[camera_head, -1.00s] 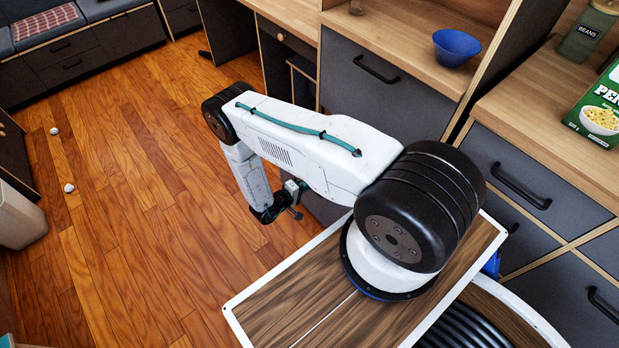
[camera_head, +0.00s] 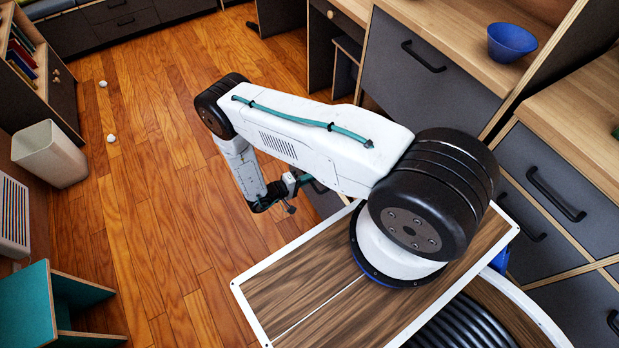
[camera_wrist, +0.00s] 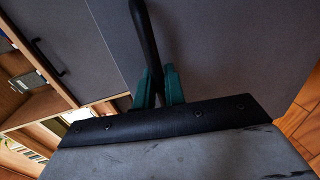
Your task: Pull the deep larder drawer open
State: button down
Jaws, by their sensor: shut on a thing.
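In the wrist view my gripper (camera_wrist: 158,88) has its green fingers shut on a black bar handle (camera_wrist: 146,35). The handle is on a plain dark grey front (camera_wrist: 220,45), which fills most of that view; I take it to be the larder drawer's. In the head view my gripper (camera_head: 287,192) is low beside the cabinets, under my white arm. A small piece of grey front (camera_head: 327,203) shows past the arm. The arm hides most of it, so I cannot tell how far the drawer stands out.
A grey drawer (camera_head: 425,75) with a black handle is above, and a blue bowl (camera_head: 511,42) stands on the counter. More grey drawers (camera_head: 560,180) are at right. A white bin (camera_head: 50,155) and teal furniture (camera_head: 35,305) stand left. The wooden floor (camera_head: 170,215) between is mostly clear.

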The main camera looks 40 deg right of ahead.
jog(key=c, duration=1.6)
grip_release()
jog(key=shift+o, duration=0.2)
jog(key=v, duration=0.7)
jog(key=shift+a, duration=0.35)
